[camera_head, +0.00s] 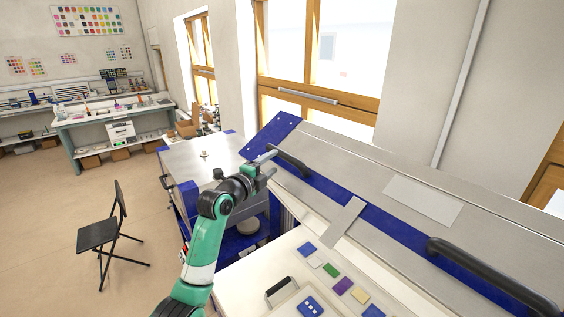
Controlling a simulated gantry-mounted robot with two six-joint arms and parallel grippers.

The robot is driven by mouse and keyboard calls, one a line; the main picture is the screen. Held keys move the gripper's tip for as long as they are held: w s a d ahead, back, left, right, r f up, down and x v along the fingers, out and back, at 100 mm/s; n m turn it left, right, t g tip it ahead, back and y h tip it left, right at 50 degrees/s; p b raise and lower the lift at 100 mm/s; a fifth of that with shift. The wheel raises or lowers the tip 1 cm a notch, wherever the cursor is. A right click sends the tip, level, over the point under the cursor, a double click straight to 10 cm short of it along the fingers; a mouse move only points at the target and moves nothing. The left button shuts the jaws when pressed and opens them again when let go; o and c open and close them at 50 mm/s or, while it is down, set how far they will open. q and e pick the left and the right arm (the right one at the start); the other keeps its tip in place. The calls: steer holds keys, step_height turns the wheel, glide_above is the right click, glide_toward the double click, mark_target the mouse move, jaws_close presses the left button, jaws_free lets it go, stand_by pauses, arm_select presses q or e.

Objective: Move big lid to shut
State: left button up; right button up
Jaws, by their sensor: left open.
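The big lid (345,165) is a long brushed-metal cover with a blue front band. It slants across the right half of the head view, above a pale bed (255,290), and its exact opening angle is hard to tell. It carries two black bar handles, a left one (288,161) and a nearer right one (485,272). My left gripper (268,166) is open, at the left end of the left handle. Whether its fingers touch or straddle the bar is not clear. My right gripper is out of view.
Coloured glass tiles (342,285) and a small black-handled piece (282,291) lie on the pale bed. A smaller metal-topped unit (205,158) stands left of the lid. A black folding chair (100,234) stands on open floor. A workbench (115,115) is far behind.

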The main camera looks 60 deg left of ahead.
mark_target(280, 156)
arm_select(q)
steer(key=x, duration=0.6)
steer(key=shift+w+a+r+p, duration=0.2)
steer(key=shift+w+r+p, duration=0.05)
steer(key=shift+w+p, duration=0.15)
jaws_close()
stand_by(1.0)
